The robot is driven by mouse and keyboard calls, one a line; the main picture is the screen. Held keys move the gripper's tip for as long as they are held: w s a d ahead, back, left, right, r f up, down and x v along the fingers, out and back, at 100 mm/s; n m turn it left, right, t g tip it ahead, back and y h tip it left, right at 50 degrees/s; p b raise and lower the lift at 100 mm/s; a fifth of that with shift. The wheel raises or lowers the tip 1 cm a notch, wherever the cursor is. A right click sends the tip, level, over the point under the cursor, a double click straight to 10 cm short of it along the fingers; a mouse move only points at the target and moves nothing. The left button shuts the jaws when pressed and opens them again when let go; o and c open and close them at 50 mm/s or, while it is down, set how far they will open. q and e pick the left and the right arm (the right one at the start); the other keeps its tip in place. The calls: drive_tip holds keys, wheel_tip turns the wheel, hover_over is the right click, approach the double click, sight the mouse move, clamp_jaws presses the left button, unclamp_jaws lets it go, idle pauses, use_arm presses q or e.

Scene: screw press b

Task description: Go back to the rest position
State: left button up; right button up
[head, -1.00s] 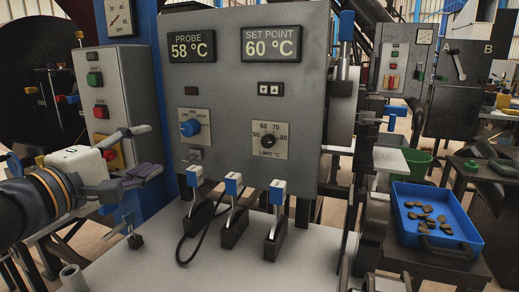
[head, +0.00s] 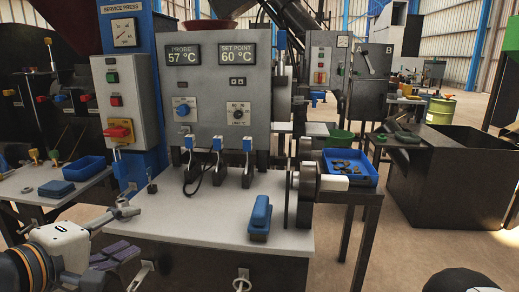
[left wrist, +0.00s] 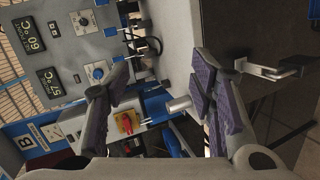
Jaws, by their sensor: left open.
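My left gripper (head: 120,234) is in the lower left of the head view, in front of the grey press table (head: 200,222). Its jaws are apart with nothing between them. In the left wrist view the two purple-padded fingers (left wrist: 163,95) are also spread and empty. The grey control panel (head: 221,95) stands beyond the gripper, reading PROBE 57 °C and SET POINT 60 °C. Below it, three blue-tipped toggle levers (head: 217,155) stand in a row on the table. My right gripper does not show.
A blue-handled block (head: 259,216) sits near the table's front edge. A dark wheel with a light handle (head: 309,182) is at its right. A blue tray (head: 349,166) with small brown pieces stands farther right.

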use_arm(q)
drive_tip(key=s+d+f+m+g+p, duration=0.1)
drive_tip(key=s+d+f+m+g, duration=0.3)
drive_tip(key=s+f, duration=0.6)
drive_tip(key=s+d+f+m+g+p, duration=0.1)
drive_tip(key=s+d+f+m+g, duration=0.15)
drive_tip(key=s+f+g, duration=0.75)
drive_tip(key=s+a+f+m+y, duration=0.1)
drive_tip(key=s+a+f+m, duration=0.1)
drive_tip(key=s, duration=0.5)
drive_tip(key=s+a+f+m+g+y+p, duration=0.1)
drive_tip(key=s+f+m, duration=0.1)
drive_tip(key=s+f, duration=0.2)
drive_tip(key=s+a+f+m+g+y, duration=0.1)
drive_tip(key=s+a+f+m+y, duration=0.1)
drive_tip(key=s, duration=0.8)
drive_tip(key=shift+a+f+p, duration=0.3)
drive_tip(key=shift+a+f, duration=0.05)
drive_tip(key=shift+f, duration=0.5)
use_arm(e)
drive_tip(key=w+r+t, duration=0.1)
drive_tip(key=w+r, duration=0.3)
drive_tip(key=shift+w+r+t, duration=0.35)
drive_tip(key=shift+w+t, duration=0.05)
use_arm(q)
drive_tip(key=shift+w, duration=0.1)
